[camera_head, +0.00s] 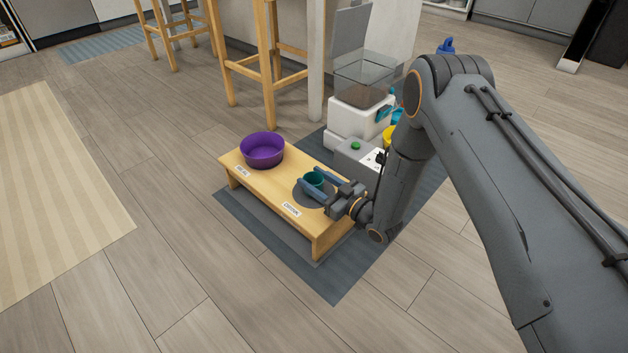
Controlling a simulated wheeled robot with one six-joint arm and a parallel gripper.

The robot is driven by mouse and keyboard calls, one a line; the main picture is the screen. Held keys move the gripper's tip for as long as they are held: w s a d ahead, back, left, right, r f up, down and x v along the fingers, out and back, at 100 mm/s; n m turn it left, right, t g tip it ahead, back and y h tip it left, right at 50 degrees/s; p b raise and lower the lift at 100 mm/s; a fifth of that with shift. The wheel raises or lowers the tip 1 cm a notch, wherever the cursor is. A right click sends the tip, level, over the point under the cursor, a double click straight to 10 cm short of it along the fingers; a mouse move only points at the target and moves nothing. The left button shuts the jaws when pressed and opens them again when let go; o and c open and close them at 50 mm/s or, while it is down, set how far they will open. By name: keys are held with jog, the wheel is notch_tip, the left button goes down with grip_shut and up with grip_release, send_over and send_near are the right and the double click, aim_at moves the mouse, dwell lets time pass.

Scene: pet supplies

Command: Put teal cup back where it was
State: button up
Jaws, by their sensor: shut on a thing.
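The teal cup (315,180) is at the right end of the low wooden stand (278,191), at the dark round spot (301,191) there. My gripper (314,188) reaches in from the right and is shut on the cup, with one finger on each side of it. The fingers and wrist hide part of the cup. I cannot tell whether its base touches the stand.
A purple bowl (262,150) sits on the stand's left end. A white feeder (359,109) with a clear hopper and a grey box (355,158) with a green button stand behind. Wooden stools (272,60) are farther back.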

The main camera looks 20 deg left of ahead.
jog(key=shift+f, duration=0.15)
jog(key=o, duration=1.2)
jog(key=shift+c, duration=0.2)
